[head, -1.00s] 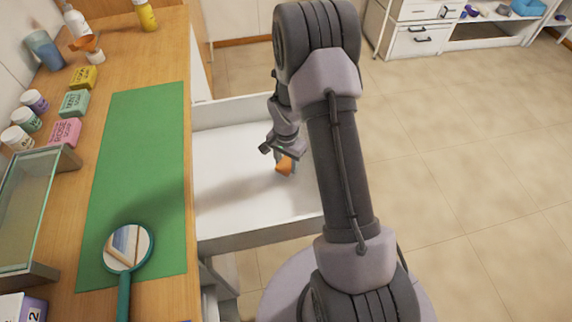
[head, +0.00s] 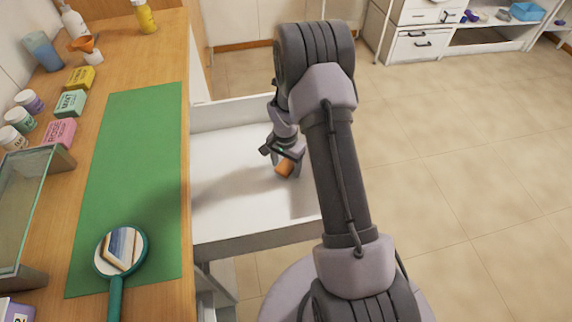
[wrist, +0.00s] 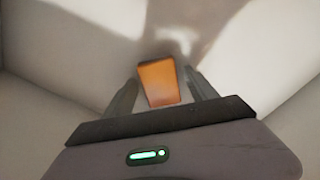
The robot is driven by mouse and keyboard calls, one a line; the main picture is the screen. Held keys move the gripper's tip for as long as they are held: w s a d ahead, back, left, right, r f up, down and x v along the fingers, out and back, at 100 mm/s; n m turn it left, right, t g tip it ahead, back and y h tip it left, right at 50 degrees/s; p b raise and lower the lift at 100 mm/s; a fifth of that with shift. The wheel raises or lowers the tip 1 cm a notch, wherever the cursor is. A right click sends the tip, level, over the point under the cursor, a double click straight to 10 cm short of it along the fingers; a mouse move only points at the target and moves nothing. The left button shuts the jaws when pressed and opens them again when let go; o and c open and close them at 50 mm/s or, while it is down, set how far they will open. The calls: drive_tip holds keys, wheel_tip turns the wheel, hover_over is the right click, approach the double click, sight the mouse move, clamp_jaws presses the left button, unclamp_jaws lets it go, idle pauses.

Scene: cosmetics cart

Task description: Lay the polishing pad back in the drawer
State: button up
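The polishing pad is a small orange block (head: 285,168) inside the open white drawer (head: 225,150), toward its right side. In the wrist view, the pad (wrist: 158,82) lies slightly turned between my two fingers, over the pale drawer floor (wrist: 80,50). My gripper (head: 284,162) reaches down into the drawer. Its fingers (wrist: 161,92) are apart, one on each side of the pad, with narrow gaps showing beside it. The pad appears to rest on the drawer floor. My arm hides part of the drawer's right side.
A wooden counter (head: 150,60) with a green mat (head: 130,180) borders the drawer on the left. A teal hand mirror (head: 118,285) lies on it. Soap boxes, jars, bottles and a glass case (head: 22,215) stand farther left. The drawer's left half is empty.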

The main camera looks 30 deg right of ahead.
wheel_tip(320, 180, up, 12)
drive_tip(key=p, duration=0.5)
wheel_tip(320, 180, up, 12)
drive_tip(key=n+t, duration=0.1)
drive_tip(key=n, duration=0.1)
hover_over(285, 166)
drive_tip(key=s+a, duration=0.1)
drive_tip(key=a, duration=0.3)
drive_tip(key=s+a+r+n+t, duration=0.1)
drive_tip(key=s+a+r, duration=0.3)
drive_tip(key=r, duration=0.3)
drive_tip(key=s+a+r+n+t, duration=0.1)
drive_tip(key=s+a+r, duration=0.2)
drive_tip(key=s, duration=0.3)
drive_tip(key=s+a+r+n+t+y, duration=0.1)
drive_tip(key=s+a+r+n, duration=0.1)
drive_tip(key=s, duration=0.4)
drive_tip(key=s+a+r+n+t+y, duration=0.1)
drive_tip(key=s+a+r, duration=0.3)
drive_tip(key=s+r, duration=0.1)
drive_tip(key=shift+s+a+n+t, duration=0.3)
drive_tip(key=shift+s+n, duration=0.1)
drive_tip(key=shift+s, duration=0.15)
